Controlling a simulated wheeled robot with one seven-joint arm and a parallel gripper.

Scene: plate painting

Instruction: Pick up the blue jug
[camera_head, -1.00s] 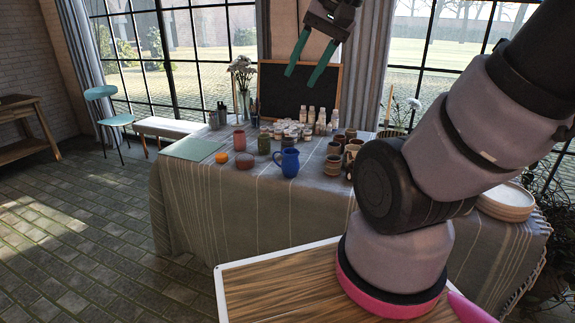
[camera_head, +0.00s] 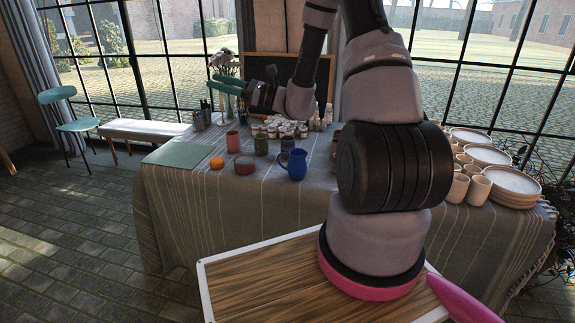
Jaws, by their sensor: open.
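The blue jug (camera_head: 294,164) stands upright near the front edge of the cloth-covered table (camera_head: 215,205), with its handle on the left. My gripper (camera_head: 212,84) is up at the back of the table, above and to the left of the jug. Its two green fingers point left and are apart, with nothing between them. The jug is fully in view and clear of my arm.
Left of the jug stand a green cup (camera_head: 261,145), a reddish bowl (camera_head: 244,165), a pink cup (camera_head: 233,140) and an orange item (camera_head: 217,163). Small paint jars (camera_head: 283,126) crowd behind. Stacked plates (camera_head: 513,187) and white cups (camera_head: 478,190) stand at the right.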

